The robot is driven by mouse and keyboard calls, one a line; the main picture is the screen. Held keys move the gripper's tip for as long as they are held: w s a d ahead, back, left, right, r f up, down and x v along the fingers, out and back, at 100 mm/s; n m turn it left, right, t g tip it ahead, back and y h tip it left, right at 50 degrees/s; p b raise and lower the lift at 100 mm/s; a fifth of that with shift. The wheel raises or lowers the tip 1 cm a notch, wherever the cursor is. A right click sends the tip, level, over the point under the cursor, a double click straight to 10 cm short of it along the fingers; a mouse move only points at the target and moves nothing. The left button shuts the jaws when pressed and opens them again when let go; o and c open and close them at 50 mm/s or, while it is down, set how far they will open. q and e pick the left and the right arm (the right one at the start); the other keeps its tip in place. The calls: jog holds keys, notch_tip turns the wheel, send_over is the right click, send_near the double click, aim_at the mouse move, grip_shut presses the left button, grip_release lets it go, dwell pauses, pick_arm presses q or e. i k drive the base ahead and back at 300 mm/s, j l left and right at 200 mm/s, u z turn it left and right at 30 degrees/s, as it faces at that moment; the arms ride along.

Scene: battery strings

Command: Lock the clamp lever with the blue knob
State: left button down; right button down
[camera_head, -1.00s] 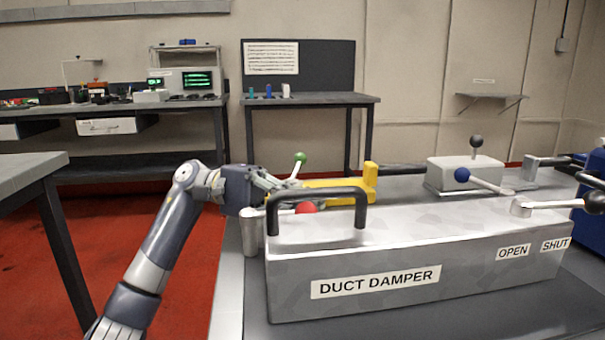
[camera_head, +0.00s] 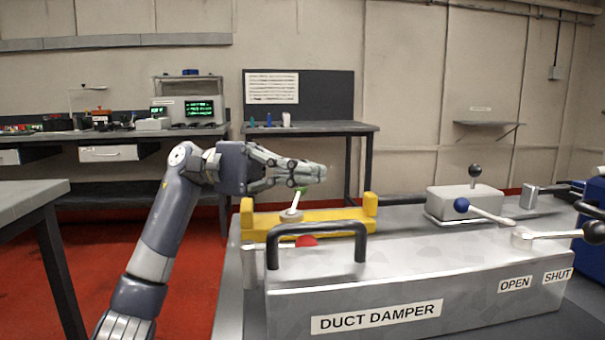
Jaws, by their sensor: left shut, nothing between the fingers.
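The blue knob (camera_head: 461,205) is on a thin metal lever (camera_head: 487,214) at the right, in front of a pale box. The lever slants down to the right from the knob; its far end is near the damper's pivot, and I cannot tell whether it is locked. My left gripper (camera_head: 322,172) is shut and empty, pointing right. It is above the yellow frame (camera_head: 330,216), close to the green knob (camera_head: 301,190), which it partly hides; I cannot tell whether they touch. It is well left of the blue knob. My right gripper is not in view.
The duct damper box (camera_head: 470,305) fills the front, with a black handle (camera_head: 316,228), a red knob (camera_head: 306,240) and a black-knobbed lever (camera_head: 592,231). The pale box (camera_head: 465,202) carries another black knob (camera_head: 475,170). Space above the damper is free.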

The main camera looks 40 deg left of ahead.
aim_at(461, 205)
jog(key=k, duration=1)
